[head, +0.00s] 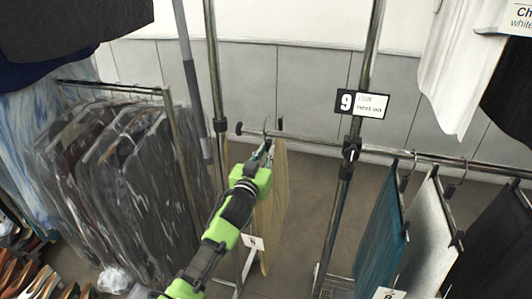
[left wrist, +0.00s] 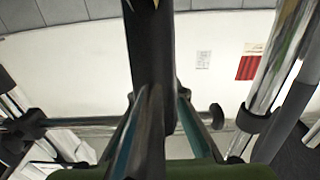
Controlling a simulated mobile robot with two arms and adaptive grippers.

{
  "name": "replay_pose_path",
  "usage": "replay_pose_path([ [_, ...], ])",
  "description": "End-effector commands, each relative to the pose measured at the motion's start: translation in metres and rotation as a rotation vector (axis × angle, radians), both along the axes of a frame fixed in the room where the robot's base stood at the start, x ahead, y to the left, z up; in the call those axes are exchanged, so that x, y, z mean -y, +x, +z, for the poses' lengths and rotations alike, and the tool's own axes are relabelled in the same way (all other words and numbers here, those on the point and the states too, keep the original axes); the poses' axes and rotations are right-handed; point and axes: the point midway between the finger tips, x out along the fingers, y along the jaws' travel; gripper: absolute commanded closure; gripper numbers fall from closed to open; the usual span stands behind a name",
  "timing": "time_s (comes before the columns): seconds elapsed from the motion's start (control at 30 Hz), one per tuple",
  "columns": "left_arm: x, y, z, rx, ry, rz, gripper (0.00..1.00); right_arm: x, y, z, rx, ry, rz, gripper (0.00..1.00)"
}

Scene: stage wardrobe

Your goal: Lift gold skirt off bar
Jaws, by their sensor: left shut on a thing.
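The gold skirt (head: 273,205) hangs lengthwise near the left end of the bar (head: 315,143) in the head view. Its hanger hook (head: 266,124) shows at the bar, close to the end stop. My left gripper (head: 264,155) is at the top of the skirt, just under the bar, and is shut on its hanger. In the left wrist view the gripper fingers (left wrist: 160,125) close around a dark upright piece, with the bar (left wrist: 80,122) crossing behind. The exact grip point is hidden. My right gripper does not show.
Teal (head: 382,240), white (head: 432,235) and black (head: 495,245) garments hang farther right on the bar. A chrome post with a number 9 sign (head: 362,103) stands between. Bagged garments (head: 130,190) hang on a rack at left. Shoes (head: 30,275) lie at lower left.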

Motion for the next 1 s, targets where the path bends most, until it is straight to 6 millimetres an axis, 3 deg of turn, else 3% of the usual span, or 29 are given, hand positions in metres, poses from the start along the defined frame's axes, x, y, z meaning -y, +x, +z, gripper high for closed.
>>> replay_pose_path([
  [1.0, -0.013, -0.042, 0.004, 0.005, -0.001, -0.001, 1.00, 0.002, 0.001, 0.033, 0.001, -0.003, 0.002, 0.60],
])
